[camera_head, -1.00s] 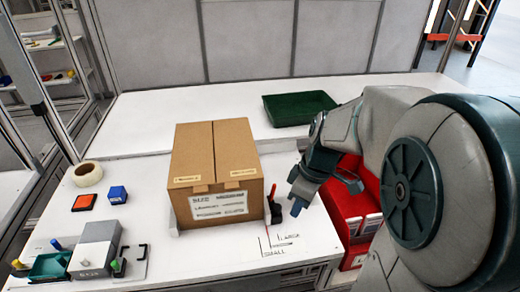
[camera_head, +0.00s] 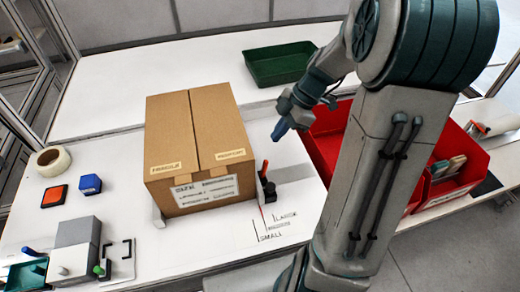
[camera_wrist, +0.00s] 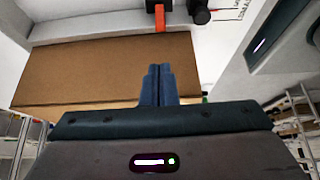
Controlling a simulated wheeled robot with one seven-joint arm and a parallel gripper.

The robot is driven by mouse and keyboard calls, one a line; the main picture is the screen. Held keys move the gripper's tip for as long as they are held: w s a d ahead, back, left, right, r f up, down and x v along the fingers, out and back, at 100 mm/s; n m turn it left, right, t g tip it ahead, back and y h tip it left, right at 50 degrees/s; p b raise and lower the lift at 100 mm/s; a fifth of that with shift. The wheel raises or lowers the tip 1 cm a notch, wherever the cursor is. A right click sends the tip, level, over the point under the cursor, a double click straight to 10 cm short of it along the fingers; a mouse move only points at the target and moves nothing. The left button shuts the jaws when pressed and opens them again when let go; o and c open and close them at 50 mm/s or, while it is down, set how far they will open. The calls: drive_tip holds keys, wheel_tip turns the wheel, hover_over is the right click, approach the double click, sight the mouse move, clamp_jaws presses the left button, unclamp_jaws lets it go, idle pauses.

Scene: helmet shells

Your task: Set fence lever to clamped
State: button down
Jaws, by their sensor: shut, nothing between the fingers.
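The fence lever (camera_head: 265,168) has a red handle standing up from a black clamp body (camera_head: 269,187), just right of the cardboard box. In the wrist view the red handle (camera_wrist: 160,20) shows at the top, beyond my fingertips. My gripper (camera_head: 280,131) is above and a little behind the lever, apart from it. In the wrist view my blue fingers (camera_wrist: 158,72) are together and empty. The cardboard box (camera_head: 201,150) stands left of the lever, and its brown side (camera_wrist: 100,70) fills the left of the wrist view.
SMALL and LARGE markings (camera_head: 272,228) lie on the white table in front of the lever. Red bins (camera_head: 325,138) stand close on the right, partly behind my arm. A green tray (camera_head: 290,66) is at the back. A grey block fixture (camera_head: 75,250) is at front left.

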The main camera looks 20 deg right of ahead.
sight(263, 166)
drive_tip(key=p+x, duration=0.1)
drive_tip(key=x, duration=0.8)
drive_tip(key=shift+f, duration=0.4)
